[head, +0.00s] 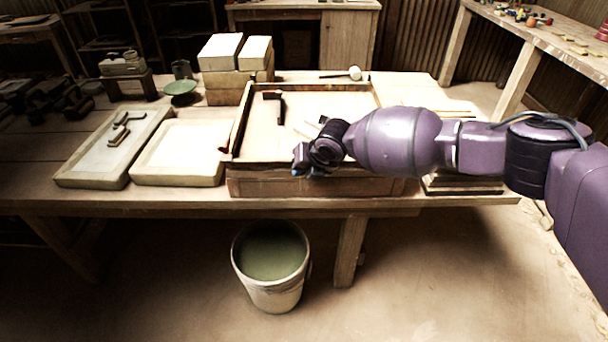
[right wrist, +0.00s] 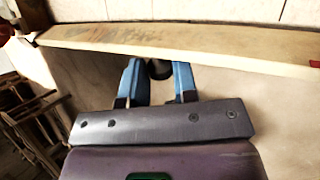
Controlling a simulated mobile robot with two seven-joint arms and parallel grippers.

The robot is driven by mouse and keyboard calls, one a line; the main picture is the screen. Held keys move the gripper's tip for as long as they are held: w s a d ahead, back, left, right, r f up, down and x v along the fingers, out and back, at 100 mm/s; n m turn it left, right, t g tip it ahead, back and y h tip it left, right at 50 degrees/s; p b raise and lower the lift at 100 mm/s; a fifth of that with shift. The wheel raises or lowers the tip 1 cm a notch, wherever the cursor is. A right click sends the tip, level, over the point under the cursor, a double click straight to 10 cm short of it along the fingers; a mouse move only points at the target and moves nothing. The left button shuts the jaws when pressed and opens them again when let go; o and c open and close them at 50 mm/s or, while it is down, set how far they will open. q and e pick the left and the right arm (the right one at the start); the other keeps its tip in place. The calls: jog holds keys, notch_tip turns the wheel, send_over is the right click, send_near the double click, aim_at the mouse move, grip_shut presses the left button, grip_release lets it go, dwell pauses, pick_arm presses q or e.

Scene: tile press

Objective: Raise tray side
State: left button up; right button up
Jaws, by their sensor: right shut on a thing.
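The wooden tray (head: 262,187) is a shallow box with a pale inside, at the middle of the table's front edge. Its near side faces me. My right gripper (head: 300,163) is at this near side. In the right wrist view, the two blue fingers of my right gripper (right wrist: 157,82) stand on either side of a small dark knob (right wrist: 159,68) just below the long wooden side of the tray (right wrist: 230,50). The fingers hide part of the knob. My right arm covers the tray's right front part in the head view. My left gripper is not in view.
Two shallow trays, one grey (head: 80,170) and one pale (head: 180,155), lie left of the wooden tray. Pale blocks (head: 220,50) are stacked behind. A mallet (head: 354,73) lies at the back. A bucket of greenish liquid (head: 270,255) stands on the floor.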

jog(key=g+b, duration=0.1)
jog(key=b, duration=0.1)
jog(key=g+b, duration=0.1)
jog(key=b, duration=0.1)
jog(key=shift+w+f+m, duration=0.3)
jog(key=shift+w+f, duration=0.05)
jog(key=shift+w, duration=0.05)
jog(key=shift+w+r+g+b, duration=0.15)
jog(key=shift+r+g+b, duration=0.15)
jog(key=shift+g+b, duration=0.5)
jog(key=shift+w+r+g+b, duration=0.25)
jog(key=shift+r+g+b, duration=0.3)
jog(key=shift+b, duration=0.2)
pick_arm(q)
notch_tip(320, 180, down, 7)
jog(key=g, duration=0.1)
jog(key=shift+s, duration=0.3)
pick_arm(e)
jog(key=shift+r, duration=0.1)
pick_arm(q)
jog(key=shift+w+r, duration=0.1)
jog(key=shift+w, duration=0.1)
pick_arm(e)
jog(key=shift+w+r, duration=0.1)
